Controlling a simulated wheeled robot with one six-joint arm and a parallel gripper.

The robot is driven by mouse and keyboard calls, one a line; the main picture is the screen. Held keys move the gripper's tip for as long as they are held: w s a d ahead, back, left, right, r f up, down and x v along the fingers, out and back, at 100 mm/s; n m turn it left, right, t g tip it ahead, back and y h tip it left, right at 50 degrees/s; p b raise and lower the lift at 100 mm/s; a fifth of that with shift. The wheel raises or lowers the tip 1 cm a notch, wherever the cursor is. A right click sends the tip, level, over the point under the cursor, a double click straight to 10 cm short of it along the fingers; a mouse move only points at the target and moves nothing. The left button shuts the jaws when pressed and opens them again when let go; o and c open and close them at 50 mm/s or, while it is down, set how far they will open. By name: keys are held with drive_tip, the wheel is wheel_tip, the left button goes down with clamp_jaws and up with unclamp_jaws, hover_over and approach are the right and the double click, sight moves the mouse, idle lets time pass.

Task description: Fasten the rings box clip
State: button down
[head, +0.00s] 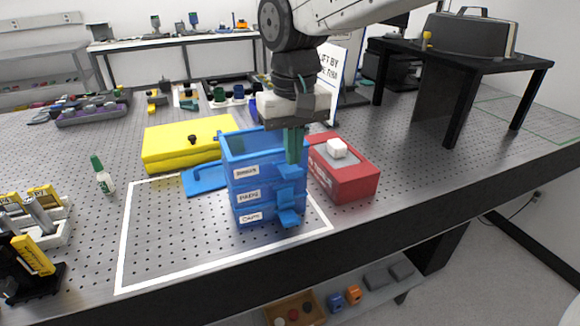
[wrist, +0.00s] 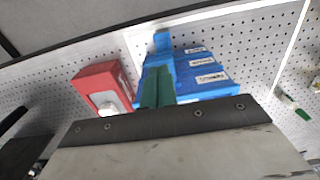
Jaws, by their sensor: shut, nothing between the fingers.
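A stack of blue boxes (head: 260,183) stands on the perforated table, with white labels on its front; it also shows in the wrist view (wrist: 205,68). The label print is too small to read surely; the bottom one looks like "CAPS". The top box is open. On the right side are a blue upper clip (head: 291,173) and a lower clip (head: 289,217) that sticks outward. One clip shows in the wrist view (wrist: 162,42). My gripper (head: 294,158), with green fingers, is shut and empty at the top box's right side, just above the upper clip. Contact cannot be told.
A red box (head: 352,185) with a white knob stands close on the right. A flat blue piece (head: 204,180) lies left of the stack, before a yellow box (head: 170,155). A green-capped bottle (head: 104,180) stands further left. The white-outlined area's front left is clear.

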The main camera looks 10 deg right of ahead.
sight(293, 170)
drive_tip(key=shift+f, duration=0.4)
drive_tip(key=shift+f, duration=1.9)
drive_tip(key=shift+r, duration=3.95)
